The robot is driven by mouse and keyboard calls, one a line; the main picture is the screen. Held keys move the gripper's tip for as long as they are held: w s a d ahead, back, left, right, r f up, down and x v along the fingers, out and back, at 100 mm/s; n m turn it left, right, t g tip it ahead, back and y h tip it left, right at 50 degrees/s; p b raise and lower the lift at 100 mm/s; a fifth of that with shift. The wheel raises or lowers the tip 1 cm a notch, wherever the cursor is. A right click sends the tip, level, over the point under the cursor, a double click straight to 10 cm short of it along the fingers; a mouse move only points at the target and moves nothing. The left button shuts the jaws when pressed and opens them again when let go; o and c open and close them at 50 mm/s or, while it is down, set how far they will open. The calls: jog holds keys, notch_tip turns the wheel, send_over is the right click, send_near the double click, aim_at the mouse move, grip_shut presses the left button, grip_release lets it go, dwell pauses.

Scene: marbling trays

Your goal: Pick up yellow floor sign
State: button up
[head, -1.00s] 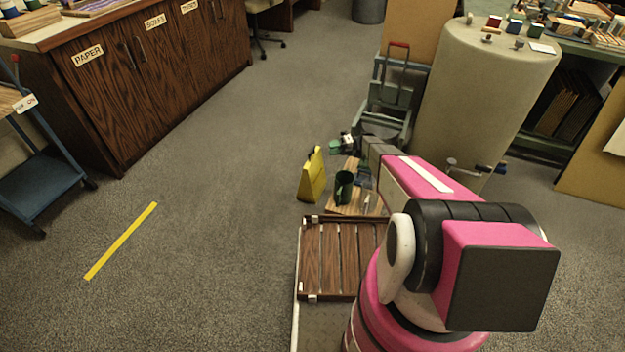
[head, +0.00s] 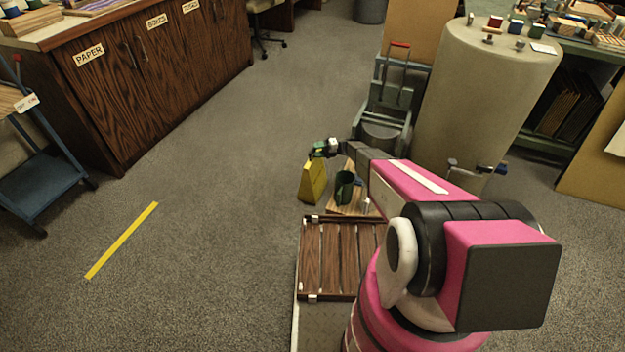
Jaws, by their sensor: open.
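The yellow floor sign (head: 313,183) stands upright on the grey carpet, just left of a small wooden board in the head view. My gripper (head: 318,150) is open at the end of my pink and grey arm. In the picture it overlaps the top of the sign and hides its upper edge and handle. I cannot tell whether the fingers touch the sign or are around its top.
A dark green cup (head: 344,186) stands on the wooden board (head: 352,207) right of the sign. A hand truck (head: 408,100) and a large beige drum (head: 480,110) stand behind.

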jog(key=x, duration=0.3)
jog(key=shift+d, duration=0.1)
grip_shut()
